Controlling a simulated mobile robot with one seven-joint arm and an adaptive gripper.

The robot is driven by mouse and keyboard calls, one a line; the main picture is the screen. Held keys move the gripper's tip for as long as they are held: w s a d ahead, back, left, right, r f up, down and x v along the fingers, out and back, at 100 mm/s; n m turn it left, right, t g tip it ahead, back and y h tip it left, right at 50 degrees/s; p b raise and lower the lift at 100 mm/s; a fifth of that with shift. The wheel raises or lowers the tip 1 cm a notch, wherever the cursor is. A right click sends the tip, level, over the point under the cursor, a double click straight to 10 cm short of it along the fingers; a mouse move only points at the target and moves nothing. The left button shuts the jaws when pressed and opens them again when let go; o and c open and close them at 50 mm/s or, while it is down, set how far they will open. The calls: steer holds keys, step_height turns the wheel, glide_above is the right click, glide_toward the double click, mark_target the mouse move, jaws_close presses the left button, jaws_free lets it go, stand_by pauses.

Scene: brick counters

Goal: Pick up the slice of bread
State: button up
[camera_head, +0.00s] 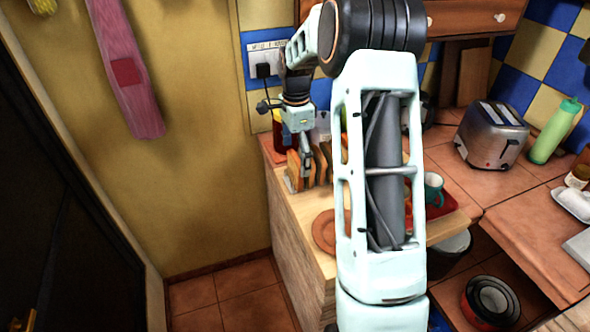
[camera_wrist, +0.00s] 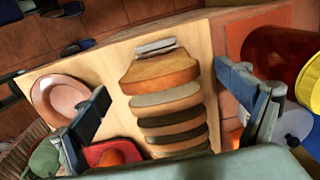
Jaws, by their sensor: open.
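Several slices of bread stand in a row on the light wooden board, seen in the wrist view. The end slice (camera_wrist: 160,74) shows a brown face, and paler and darker slices (camera_wrist: 170,118) follow behind it. In the head view the bread (camera_head: 294,168) is at the counter's left end, partly hidden by my gripper (camera_head: 305,168). My gripper (camera_wrist: 163,82) is open, with one finger on each side of the row in the wrist view. Nothing is seen held between the fingers. I cannot tell whether a finger touches the bread.
A round terracotta plate (camera_wrist: 62,98) and a red tray (camera_wrist: 105,152) lie left of the bread in the wrist view. A red container (camera_wrist: 275,62) stands close to the right finger. A toaster (camera_head: 491,135) and green bottle (camera_head: 555,132) stand farther right.

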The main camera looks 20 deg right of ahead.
mark_target(295, 166)
step_height(295, 166, down, 4)
steer(key=shift+a+r, duration=0.1)
steer(key=c, duration=1.2)
